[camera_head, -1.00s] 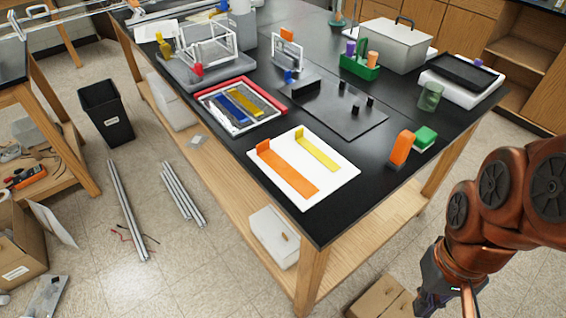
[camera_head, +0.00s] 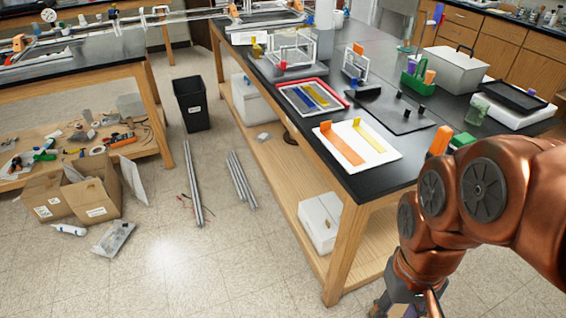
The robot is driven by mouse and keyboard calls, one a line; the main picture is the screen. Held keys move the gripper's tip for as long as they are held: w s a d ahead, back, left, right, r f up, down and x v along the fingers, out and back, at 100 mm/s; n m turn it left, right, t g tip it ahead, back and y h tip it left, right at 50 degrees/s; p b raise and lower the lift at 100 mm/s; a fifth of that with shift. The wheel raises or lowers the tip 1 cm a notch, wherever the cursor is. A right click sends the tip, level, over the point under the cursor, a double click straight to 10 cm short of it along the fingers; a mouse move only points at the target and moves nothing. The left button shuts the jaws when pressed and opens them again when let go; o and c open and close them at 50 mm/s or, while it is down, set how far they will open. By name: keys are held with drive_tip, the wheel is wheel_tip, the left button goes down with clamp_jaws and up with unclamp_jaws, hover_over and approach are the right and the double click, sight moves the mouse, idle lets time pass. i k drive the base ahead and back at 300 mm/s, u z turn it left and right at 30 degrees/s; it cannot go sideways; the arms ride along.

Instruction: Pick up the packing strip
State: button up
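On the near end of the black-topped bench (camera_head: 385,183) lies a white board (camera_head: 388,158) with a long orange strip (camera_head: 342,146) and a thinner yellow strip (camera_head: 369,138). Each has a raised end. Behind it, a red-edged tray (camera_head: 284,90) holds blue strips and a yellow strip. I cannot tell which of these is the packing strip. My gripper (camera_head: 392,303) hangs low at the bottom right, beside the bench and well away from the strips. Its fingers are mostly out of frame, so its opening is hidden.
A black bin (camera_head: 191,103) and silver extrusions (camera_head: 193,184) are on the floor left of the bench. Cardboard boxes (camera_head: 88,196) stand further left. A green holder (camera_head: 415,83) and a grey box (camera_head: 455,68) are on the bench.

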sight(353, 157)
drive_tip(key=u, duration=0.5)
drive_tip(key=k, duration=0.75)
drive_tip(key=u, duration=1.05)
drive_tip(key=i, duration=1.9)
drive_tip(key=z, duration=1.45)
drive_tip(key=i, duration=0.4)
drive_tip(key=z, duration=0.35)
